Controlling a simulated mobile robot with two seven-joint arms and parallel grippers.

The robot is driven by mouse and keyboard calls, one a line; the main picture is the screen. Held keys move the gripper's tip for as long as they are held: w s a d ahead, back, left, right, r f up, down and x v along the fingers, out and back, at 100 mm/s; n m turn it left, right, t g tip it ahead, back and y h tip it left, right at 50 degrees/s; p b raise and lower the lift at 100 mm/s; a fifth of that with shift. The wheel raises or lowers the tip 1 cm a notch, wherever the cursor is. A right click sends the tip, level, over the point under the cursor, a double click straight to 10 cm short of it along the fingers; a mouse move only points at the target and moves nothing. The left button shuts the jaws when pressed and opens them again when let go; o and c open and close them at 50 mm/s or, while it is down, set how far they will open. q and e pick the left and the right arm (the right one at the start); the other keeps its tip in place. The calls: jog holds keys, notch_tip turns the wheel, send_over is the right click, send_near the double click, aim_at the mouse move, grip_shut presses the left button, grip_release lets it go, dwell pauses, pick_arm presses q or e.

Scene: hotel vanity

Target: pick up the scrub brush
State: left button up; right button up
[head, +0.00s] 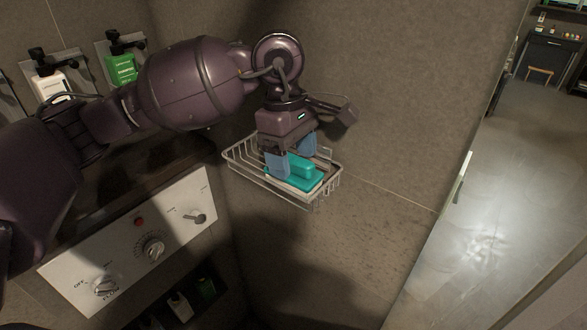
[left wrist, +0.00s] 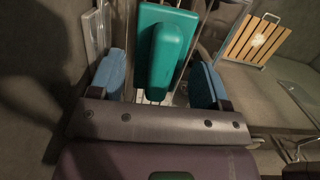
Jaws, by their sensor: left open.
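The scrub brush (head: 304,172) is teal with a raised handle and lies in a wire basket (head: 325,189) on the wall. My left gripper (head: 291,158) reaches down over it with blue finger pads on either side. In the left wrist view the brush (left wrist: 168,50) sits between the two pads of my left gripper (left wrist: 160,80). Gaps show between the pads and the handle there, and the gripper is open. Part of the brush is hidden behind a finger in the head view. My right gripper is not in view.
A white control panel (head: 137,240) with knobs is below left. A green bottle (head: 122,68) and a white bottle (head: 51,86) hang in wall holders at upper left. A slatted wooden seat (left wrist: 254,40) shows in the left wrist view. Open floor lies at right.

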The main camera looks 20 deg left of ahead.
pick_arm(q)
notch_tip(320, 180, down, 2)
jog(key=shift+s+d+f, duration=0.1)
jog(key=shift+d, duration=0.05)
jog(key=shift+f, duration=0.3)
jog(key=c, duration=0.7)
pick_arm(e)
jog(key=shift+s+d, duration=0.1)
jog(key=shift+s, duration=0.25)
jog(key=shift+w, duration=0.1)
